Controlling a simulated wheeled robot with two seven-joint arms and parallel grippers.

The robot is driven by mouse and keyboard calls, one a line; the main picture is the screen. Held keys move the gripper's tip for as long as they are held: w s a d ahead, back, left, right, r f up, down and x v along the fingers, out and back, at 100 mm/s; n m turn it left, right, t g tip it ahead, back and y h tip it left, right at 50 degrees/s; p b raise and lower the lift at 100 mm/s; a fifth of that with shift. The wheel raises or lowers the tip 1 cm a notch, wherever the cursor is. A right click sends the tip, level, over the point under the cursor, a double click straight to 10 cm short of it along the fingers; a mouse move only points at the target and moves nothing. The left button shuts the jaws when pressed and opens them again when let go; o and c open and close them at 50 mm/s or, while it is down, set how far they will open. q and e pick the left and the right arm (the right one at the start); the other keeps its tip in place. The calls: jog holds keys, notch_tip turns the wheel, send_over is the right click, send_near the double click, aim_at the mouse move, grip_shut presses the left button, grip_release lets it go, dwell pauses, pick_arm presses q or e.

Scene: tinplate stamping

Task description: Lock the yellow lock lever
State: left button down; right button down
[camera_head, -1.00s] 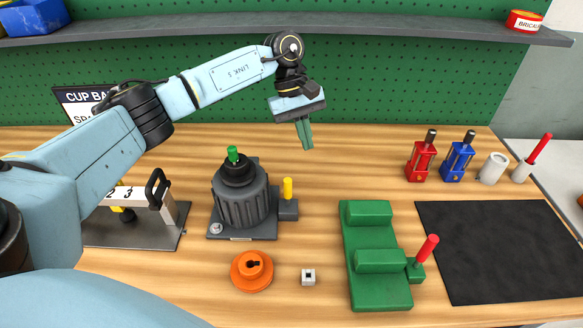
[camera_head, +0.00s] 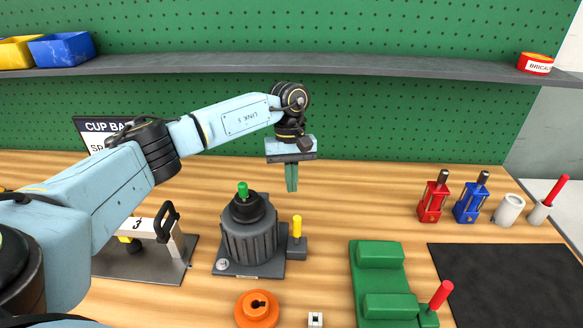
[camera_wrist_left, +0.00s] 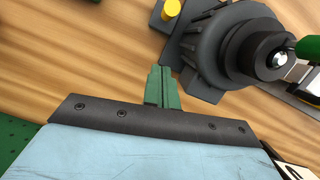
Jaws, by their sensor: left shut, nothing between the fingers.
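The yellow lock lever (camera_head: 297,227) stands upright on a small dark block at the right side of the dark grey ribbed fixture (camera_head: 249,238). A green-tipped knob (camera_head: 242,189) tops the fixture. In the left wrist view the yellow lever (camera_wrist_left: 171,9) shows at the top edge, partly cut off, with the fixture (camera_wrist_left: 215,45) to its right. My left gripper (camera_head: 291,186) points down with its green fingers shut and empty, above and behind the lever, apart from it. Its fingers (camera_wrist_left: 161,78) also show in the left wrist view. My right gripper is not in view.
An orange disc (camera_head: 257,309) and a small white block (camera_head: 315,319) lie in front of the fixture. A green fixture with a red handle (camera_head: 441,295) is to the right, beside a black mat (camera_head: 505,275). A toggle press (camera_head: 150,228) stands left. The wood behind the lever is clear.

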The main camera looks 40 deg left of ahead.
aim_at(297, 230)
pick_arm(q)
jog(key=s+d+f+p, duration=0.1)
jog(key=s+d+f, duration=0.2)
jog(key=f, duration=0.1)
jog(key=shift+s+d+p, duration=0.25)
jog(key=shift+s+p, duration=0.05)
jog(key=shift+p, duration=0.05)
jog(key=shift+f, duration=0.1)
